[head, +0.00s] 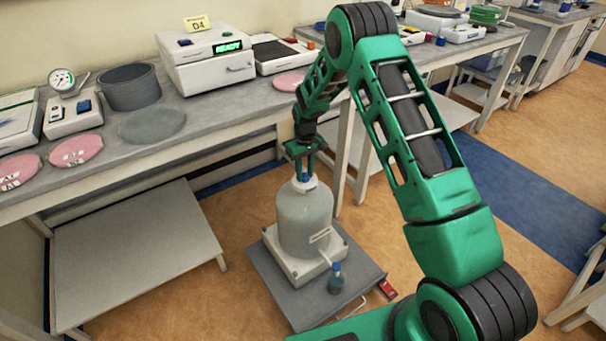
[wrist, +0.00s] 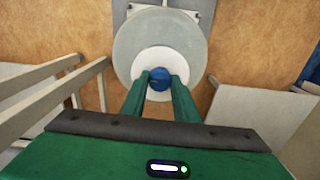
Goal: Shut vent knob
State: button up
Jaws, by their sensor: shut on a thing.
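The vent knob (wrist: 159,79) is a small blue cap on top of a large translucent carboy (head: 304,222). In the wrist view it sits in the middle of the white collar (wrist: 152,61) of the carboy (wrist: 125,48). My gripper (head: 303,180) points down over the carboy top in the head view. In the wrist view its two green fingers (wrist: 160,84) are shut on the blue knob, one on each side. The fingers hide part of the knob, and I cannot tell its turn position.
The carboy stands on a white base (head: 288,268) on a low grey platform (head: 287,300). A long bench (head: 215,122) with instruments runs behind; a low shelf (head: 135,245) is at left.

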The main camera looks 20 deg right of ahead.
jog(key=m, duration=0.8)
jog(key=shift+m, duration=0.4)
jog(key=m, duration=0.4)
jog(key=shift+m, duration=2.3)
jog(key=o, duration=1.1)
jog(key=shift+c, duration=0.2)
